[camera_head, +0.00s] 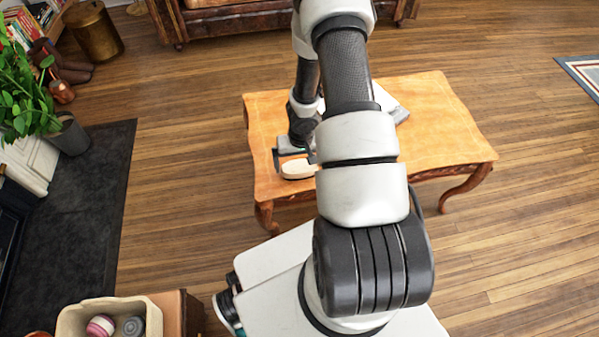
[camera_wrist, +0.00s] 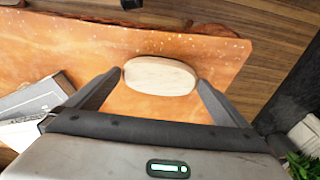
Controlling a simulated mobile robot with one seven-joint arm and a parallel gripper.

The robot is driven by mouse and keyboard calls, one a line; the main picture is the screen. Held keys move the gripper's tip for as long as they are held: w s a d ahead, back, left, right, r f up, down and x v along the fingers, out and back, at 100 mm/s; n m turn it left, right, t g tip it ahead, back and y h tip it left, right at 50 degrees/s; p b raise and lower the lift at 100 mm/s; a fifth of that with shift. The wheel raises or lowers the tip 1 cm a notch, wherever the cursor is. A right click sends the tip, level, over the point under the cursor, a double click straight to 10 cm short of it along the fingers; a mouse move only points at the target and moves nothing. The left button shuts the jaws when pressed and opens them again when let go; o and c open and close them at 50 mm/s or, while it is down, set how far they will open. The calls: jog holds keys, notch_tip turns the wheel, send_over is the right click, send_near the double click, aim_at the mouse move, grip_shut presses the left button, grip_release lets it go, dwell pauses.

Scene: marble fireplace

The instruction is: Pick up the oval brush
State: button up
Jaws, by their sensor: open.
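The oval brush (camera_wrist: 160,76) has a pale wooden top and lies on the orange-brown wooden table (camera_wrist: 85,58). In the head view the brush (camera_head: 298,169) is near the left front edge of the table (camera_head: 437,125). My gripper (camera_wrist: 161,82) is open, with one finger close to each end of the brush. I cannot tell whether the fingers touch it. In the head view my gripper (camera_head: 294,158) is low over the table at the brush, and my arm hides part of the table.
A grey-white boxlike object (camera_wrist: 35,100) lies on the table beside my gripper; part of it shows behind my arm in the head view (camera_head: 393,106). A plant (camera_head: 25,90) stands at the left. A bin (camera_head: 72,322) holding balls is at the lower left. The wooden floor around the table is mostly clear.

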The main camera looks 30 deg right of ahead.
aim_at(300, 166)
jog(key=shift+f, duration=0.4)
jog(key=shift+w, duration=0.1)
jog(key=c, duration=0.9)
notch_tip(300, 166, up, 10)
jog(key=p, duration=0.8)
jog(key=shift+r, duration=0.1)
